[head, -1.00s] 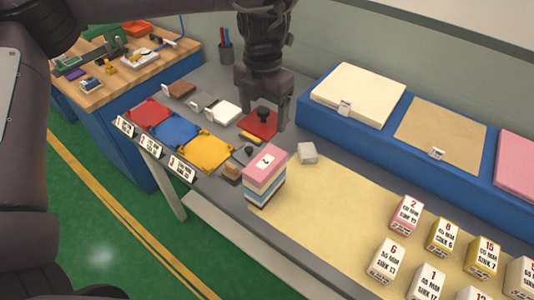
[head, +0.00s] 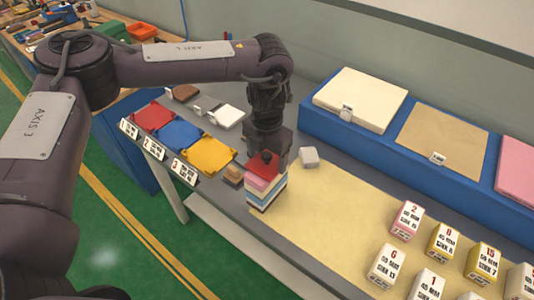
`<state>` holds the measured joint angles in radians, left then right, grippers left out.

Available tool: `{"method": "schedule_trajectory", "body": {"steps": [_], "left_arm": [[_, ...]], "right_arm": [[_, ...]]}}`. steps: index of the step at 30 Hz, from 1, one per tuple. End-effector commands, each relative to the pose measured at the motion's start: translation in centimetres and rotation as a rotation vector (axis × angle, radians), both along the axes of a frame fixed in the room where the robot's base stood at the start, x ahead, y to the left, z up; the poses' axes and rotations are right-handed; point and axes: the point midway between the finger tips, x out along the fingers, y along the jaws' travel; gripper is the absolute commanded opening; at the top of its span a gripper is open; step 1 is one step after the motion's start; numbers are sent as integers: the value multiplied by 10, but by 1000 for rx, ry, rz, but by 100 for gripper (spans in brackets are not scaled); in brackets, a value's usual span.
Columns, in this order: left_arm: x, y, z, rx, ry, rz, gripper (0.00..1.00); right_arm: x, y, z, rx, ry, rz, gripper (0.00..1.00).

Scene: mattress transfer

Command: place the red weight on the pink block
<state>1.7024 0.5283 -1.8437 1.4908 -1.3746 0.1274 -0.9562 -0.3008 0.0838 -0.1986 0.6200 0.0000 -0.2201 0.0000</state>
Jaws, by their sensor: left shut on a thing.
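My left gripper (head: 267,157) points down at the stack of coloured layers and is shut on the red weight (head: 262,165), a flat red plate with a dark knob. The red weight is over the top of the stack. The pink block (head: 259,182) is the upper layer of that stack, with white, blue and other layers (head: 267,197) below it. The weight hides most of the pink top. I cannot tell whether the weight touches the pink block or hovers just above it. My right gripper is not in view.
Red (head: 152,114), blue (head: 179,133) and yellow (head: 208,154) trays lie left of the stack. A small grey-white block (head: 309,157) stands to its right. Several labelled blocks (head: 407,218) stand on the cream mat (head: 338,210). A blue raised shelf (head: 350,136) runs along the back.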

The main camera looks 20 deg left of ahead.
Motion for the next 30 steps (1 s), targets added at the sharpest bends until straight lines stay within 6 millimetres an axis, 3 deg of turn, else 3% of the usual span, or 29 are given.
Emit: {"method": "schedule_trajectory", "body": {"steps": [6, 7, 11, 23, 26, 30], "left_arm": [[0, 0, -3, -1, -1, 0, 37], [0, 0, -3, 0, 1, 0, 80], [0, 0, -3, 0, 1, 0, 97], [0, 0, 5, -1, -1, -1, 98], [1, -1, 19, -2, -3, -1, 98], [2, -1, 52, 0, -7, -3, 98]], "right_arm": [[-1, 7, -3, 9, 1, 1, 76], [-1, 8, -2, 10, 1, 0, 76], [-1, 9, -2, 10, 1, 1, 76], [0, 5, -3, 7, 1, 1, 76], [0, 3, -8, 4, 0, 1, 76], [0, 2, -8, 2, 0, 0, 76]]}}
